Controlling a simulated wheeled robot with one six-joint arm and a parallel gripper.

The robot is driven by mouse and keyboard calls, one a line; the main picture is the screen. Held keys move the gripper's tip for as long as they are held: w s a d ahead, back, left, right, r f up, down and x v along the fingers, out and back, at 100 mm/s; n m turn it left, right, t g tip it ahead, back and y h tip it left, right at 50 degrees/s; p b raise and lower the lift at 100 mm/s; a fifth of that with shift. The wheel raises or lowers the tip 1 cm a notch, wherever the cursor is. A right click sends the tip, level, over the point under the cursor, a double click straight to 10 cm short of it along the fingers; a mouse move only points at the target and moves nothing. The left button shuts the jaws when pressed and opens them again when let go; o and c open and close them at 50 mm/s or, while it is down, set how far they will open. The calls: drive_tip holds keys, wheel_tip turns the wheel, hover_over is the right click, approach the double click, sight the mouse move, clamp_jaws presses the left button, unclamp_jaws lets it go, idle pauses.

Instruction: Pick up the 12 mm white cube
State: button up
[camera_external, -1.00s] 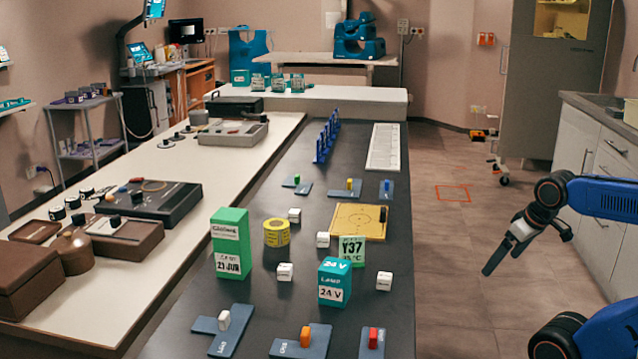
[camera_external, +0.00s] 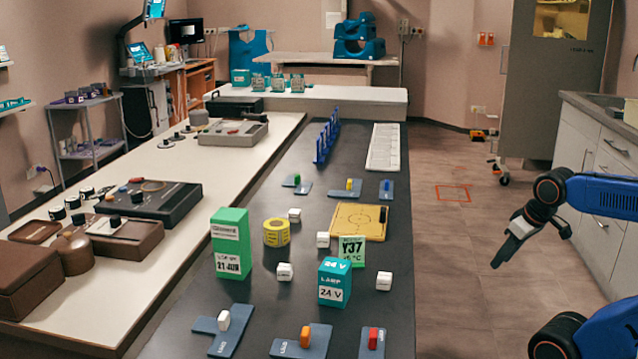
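My gripper (camera_external: 506,250) hangs over the floor to the right of the bench, apart from all the cubes, pointing down and left. Its finger gap does not show clearly.
A green box (camera_external: 231,243), a yellow roll (camera_external: 276,232), a teal lamp box (camera_external: 334,282) and a green-white Y37 box (camera_external: 352,250) stand among the cubes. Blue-grey plates with coloured pegs lie at the front. A tan board (camera_external: 358,221) lies behind.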

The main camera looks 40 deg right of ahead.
drive_tip(key=w+a+r+n+g, duration=0.1)
drive_tip(key=w+a+r, duration=0.1)
drive_tip(key=w+r, duration=0.25)
drive_tip(key=w+a+r+n, duration=0.1)
drive_tip(key=w+a+r, duration=0.25)
drive_tip(key=r, duration=0.25)
wheel_tip(320, 180, up, 14)
drive_tip(key=n+g, duration=0.4)
drive_tip(key=n, duration=0.4)
hover_over(323, 234)
wheel_tip(323, 234, down, 18)
drive_tip(key=shift+r, duration=0.25)
drive_tip(key=c, duration=0.8)
